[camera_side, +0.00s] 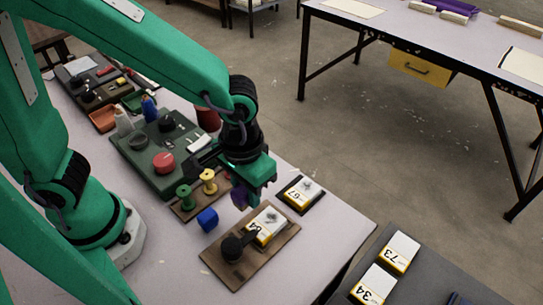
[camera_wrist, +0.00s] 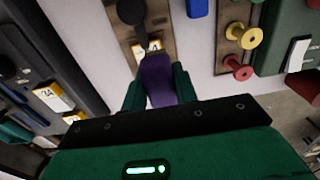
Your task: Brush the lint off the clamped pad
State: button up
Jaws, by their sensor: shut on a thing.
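The pad (camera_side: 262,229), a white and yellow block marked 64, lies on a brown board (camera_side: 232,274) under a black clamp (camera_side: 233,246). A small grey tuft, seemingly lint (camera_side: 271,214), shows on its top. My gripper (camera_side: 247,196) is above the far end of the board. It is shut on a purple thing (camera_wrist: 158,80), likely the brush, which also shows in the side view (camera_side: 238,194). In the wrist view the purple thing points toward the pad (camera_wrist: 149,46) and hides part of it. I cannot tell whether they touch.
A second block (camera_side: 299,194) marked 67 lies on a dark plate just right of my gripper. A blue block (camera_side: 207,219) and green and yellow spools (camera_side: 208,181) stand to the left. A dark tray (camera_side: 425,284) holds more numbered blocks at lower right.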

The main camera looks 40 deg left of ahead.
aim_at(264, 211)
jog(key=shift+w+a+f, duration=0.1)
jog(key=shift+w+f, duration=0.55)
jog(key=shift+f, duration=0.55)
jog(key=shift+w+a+f, duration=0.1)
jog(key=shift+w+f, duration=0.6)
jog(key=shift+f, duration=0.5)
jog(key=shift+w+f, duration=0.65)
jog(key=shift+f, duration=1.2)
jog(key=shift+d+r, duration=0.2)
jog(key=shift+d, duration=0.35)
jog(key=shift+c, duration=0.4)
jog(key=shift+d+f, duration=0.15)
jog(key=shift+d, duration=2.1)
jog(key=shift+a, duration=2.75)
jog(key=shift+w+d, duration=0.15)
jog(key=shift+d, duration=2.65)
jog(key=shift+a, duration=2.9)
notch_tip(264, 211, up, 8)
